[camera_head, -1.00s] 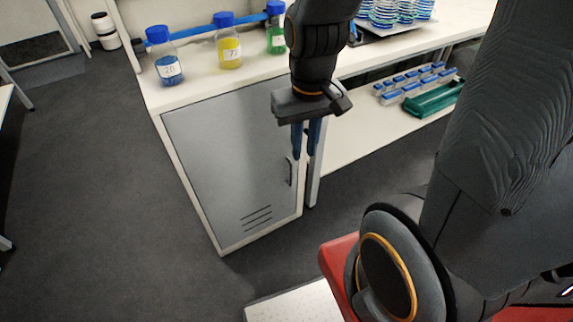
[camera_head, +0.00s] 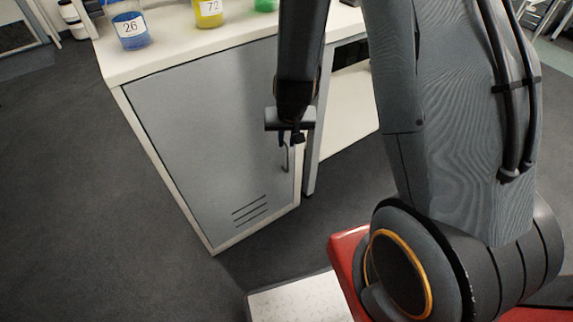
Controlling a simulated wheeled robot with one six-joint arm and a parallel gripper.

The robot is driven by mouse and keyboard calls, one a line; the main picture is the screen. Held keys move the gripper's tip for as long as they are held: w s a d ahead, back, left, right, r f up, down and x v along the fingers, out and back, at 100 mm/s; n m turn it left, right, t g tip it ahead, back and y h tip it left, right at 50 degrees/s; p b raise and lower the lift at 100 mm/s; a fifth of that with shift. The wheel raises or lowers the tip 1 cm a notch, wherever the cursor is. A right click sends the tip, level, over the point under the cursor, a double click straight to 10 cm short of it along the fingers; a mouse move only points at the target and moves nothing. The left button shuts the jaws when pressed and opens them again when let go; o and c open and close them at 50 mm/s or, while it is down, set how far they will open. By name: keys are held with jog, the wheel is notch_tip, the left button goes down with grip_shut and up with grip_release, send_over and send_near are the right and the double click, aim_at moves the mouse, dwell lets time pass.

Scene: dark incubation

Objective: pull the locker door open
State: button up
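The grey locker door (camera_head: 205,140) fills the front of a white-framed cabinet and looks shut, with slanted vent slots near its bottom. Its slim vertical handle (camera_head: 286,160) is near the door's right edge, and its upper part is hidden by my gripper. My gripper (camera_head: 289,141) is at the upper end of the handle, seen from behind. Its fingers are mostly hidden and small, so I cannot tell whether they are around the handle or only in front of it, or whether they are open or shut.
Bottles with blue liquid (camera_head: 130,30), yellow liquid (camera_head: 209,12) and green liquid stand on the white worktop (camera_head: 170,53) above the door. A white textured plate (camera_head: 300,303) and my red base are at the bottom. The dark floor (camera_head: 70,190) left of the cabinet is clear.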

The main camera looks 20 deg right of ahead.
jog(key=b, duration=0.2)
send_over(288, 156)
jog(key=s, duration=0.2)
jog(key=shift+m+t+h, duration=0.3)
jog(key=shift+m+h, duration=0.1)
jog(key=f, duration=0.9)
jog(key=shift+a, duration=0.3)
jog(key=shift+b+x, duration=0.45)
jog(key=shift+x, duration=3.1)
jog(key=shift+w, duration=0.1)
jog(key=shift+c, duration=0.4)
grip_shut()
